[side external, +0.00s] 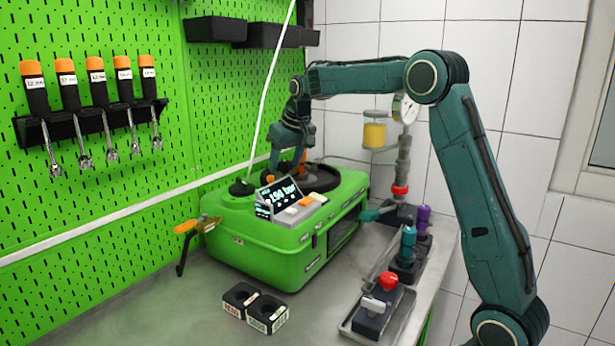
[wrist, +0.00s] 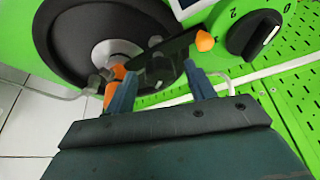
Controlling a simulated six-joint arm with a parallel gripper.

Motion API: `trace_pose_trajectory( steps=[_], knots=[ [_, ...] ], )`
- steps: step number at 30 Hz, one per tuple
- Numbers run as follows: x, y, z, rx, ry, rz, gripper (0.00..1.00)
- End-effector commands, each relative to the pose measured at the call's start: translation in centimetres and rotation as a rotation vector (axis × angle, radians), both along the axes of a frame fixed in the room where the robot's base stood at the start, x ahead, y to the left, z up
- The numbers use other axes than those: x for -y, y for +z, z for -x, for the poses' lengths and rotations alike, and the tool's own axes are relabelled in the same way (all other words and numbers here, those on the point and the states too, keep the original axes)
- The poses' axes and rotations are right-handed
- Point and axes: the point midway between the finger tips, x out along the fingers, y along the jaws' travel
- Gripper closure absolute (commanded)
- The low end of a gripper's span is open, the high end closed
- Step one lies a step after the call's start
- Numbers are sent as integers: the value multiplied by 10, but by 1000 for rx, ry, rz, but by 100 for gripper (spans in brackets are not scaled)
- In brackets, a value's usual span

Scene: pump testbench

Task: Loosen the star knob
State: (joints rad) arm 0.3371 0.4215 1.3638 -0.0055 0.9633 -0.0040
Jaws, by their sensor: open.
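My gripper (side external: 293,150) points down over the black round lid (side external: 322,180) on top of the green pump case (side external: 262,248). In the wrist view my gripper (wrist: 155,78) is open. Its two blue fingers stand on either side of a dark part with orange ends (wrist: 165,62), which may be the star knob. I cannot tell whether the fingers touch it. The black lid (wrist: 65,45) with a silver hub (wrist: 115,52) lies behind it. In the side view the fingers and lid edge hide most of this part; only some orange shows.
A black dial (wrist: 255,35) sits close by on the case. A display (side external: 278,195) stands at the case front. A gauge (side external: 405,108) and yellow jar (side external: 374,133) stand behind. A red-button box (side external: 377,305) and black double holder (side external: 255,307) are on the bench.

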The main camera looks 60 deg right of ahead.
Motion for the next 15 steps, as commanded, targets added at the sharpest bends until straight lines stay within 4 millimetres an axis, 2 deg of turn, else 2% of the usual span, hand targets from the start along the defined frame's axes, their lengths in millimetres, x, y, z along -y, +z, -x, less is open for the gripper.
trace_pose_trajectory(
  steps=[9,15],
  knots=[
    [-2,1,-1,1,-204,0,45],
    [-8,30,9,4,-197,0,45]
  ],
)
